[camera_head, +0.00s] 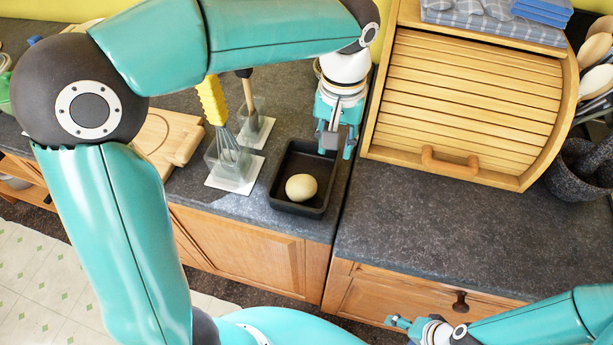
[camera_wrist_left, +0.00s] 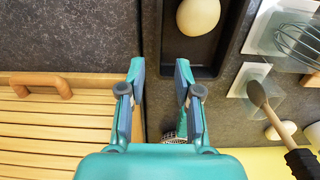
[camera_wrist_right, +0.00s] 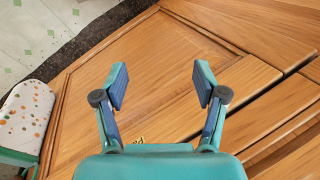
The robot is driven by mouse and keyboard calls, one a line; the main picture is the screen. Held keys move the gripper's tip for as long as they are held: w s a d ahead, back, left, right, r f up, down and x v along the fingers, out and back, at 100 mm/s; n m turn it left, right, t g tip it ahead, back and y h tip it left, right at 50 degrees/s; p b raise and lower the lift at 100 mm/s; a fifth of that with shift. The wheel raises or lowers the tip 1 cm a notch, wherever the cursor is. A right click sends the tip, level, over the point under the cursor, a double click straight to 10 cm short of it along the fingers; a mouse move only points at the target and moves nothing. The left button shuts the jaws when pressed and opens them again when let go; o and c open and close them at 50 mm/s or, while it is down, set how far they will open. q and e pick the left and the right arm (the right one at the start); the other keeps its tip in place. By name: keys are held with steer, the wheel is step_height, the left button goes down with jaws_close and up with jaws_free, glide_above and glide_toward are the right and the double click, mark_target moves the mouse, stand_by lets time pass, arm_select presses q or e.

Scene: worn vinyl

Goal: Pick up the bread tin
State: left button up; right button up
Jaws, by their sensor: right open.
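The bread tin (camera_head: 276,198) is a dark rectangular tin on the grey counter, near the counter's front edge. A pale, rounded lump (camera_head: 301,187) lies in it. My left gripper (camera_head: 335,148) points down over the tin's back right part. My right gripper (camera_head: 408,325) is low at the front right. In the right wrist view it is open and empty (camera_wrist_right: 160,80), facing wooden cabinet fronts.
A wooden roll-top bread box (camera_head: 465,90) stands right of the left gripper. A whisk in a clear holder (camera_head: 232,160) and another utensil holder (camera_head: 256,125) stand left of the tin. A wooden board (camera_head: 165,140) lies further left. The front right counter is clear.

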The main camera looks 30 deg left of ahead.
arm_select(q)
glide_above(332, 177)
steer(key=f, duration=0.5)
steer(key=shift+w+a+f, duration=0.1)
steer(key=shift+w, duration=0.1)
steer(key=shift+s+f+p, duration=0.15)
steer(key=shift+f+p, duration=0.05)
steer(key=shift+f, duration=1.4)
steer(key=shift+s+f+p, duration=0.15)
steer(key=shift+f+p, duration=0.05)
steer(key=shift+f, duration=1.35)
steer(key=shift+c, duration=0.3)
jaws_close()
